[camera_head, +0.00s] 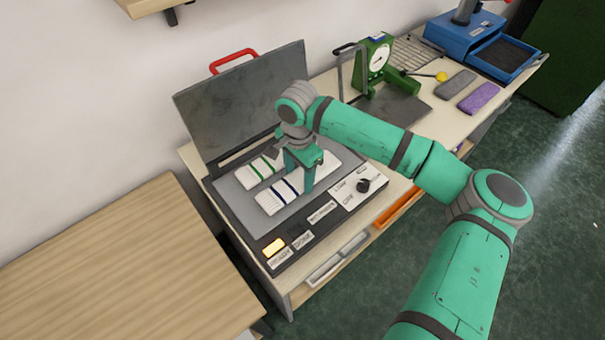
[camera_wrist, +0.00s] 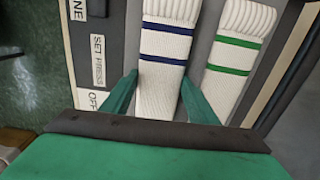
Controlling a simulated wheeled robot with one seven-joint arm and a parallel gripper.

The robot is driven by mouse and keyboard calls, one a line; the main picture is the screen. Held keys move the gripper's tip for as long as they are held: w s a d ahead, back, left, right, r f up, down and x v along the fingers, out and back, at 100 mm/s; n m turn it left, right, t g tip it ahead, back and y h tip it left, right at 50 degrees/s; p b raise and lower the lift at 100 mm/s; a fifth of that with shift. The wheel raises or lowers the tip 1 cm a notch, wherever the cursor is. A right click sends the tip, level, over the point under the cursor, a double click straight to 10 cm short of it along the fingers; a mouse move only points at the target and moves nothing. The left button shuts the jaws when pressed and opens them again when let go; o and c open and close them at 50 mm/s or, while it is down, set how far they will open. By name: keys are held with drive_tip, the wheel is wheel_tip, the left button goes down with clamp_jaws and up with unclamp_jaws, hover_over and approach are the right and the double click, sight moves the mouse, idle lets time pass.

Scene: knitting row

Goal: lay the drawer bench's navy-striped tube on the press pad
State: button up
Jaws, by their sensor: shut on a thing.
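The navy-striped tube (camera_wrist: 165,75), white ribbed knit with two navy bands, is between the fingers of my gripper (camera_wrist: 158,98) in the wrist view. My gripper (camera_head: 300,178) is shut on it over the press pad. In the head view the navy-striped tube (camera_head: 273,203) lies along the grey press pad (camera_head: 237,204), seemingly flat on it; any small gap beneath cannot be told. A green-striped white tube (camera_head: 250,175) lies on the pad beside it, parallel and apart. The fingers hide part of the navy-striped tube.
The press lid (camera_head: 245,100) stands open behind the pad. A control panel (camera_head: 347,193) with a knob and labels runs along the front. A green dial device (camera_head: 378,65), grey and purple blocks (camera_head: 478,98) and a blue drawer unit (camera_head: 480,45) stand to the right. A bare wooden table (camera_head: 110,260) is left.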

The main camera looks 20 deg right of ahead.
sight(298, 179)
drive_tip(key=shift+a, duration=0.15)
drive_tip(key=o, duration=1)
drive_tip(key=shift+d+f, duration=0.1)
drive_tip(key=shift+d, duration=0.1)
drive_tip(key=shift+d+r, duration=0.1)
drive_tip(key=shift+r, duration=6.05)
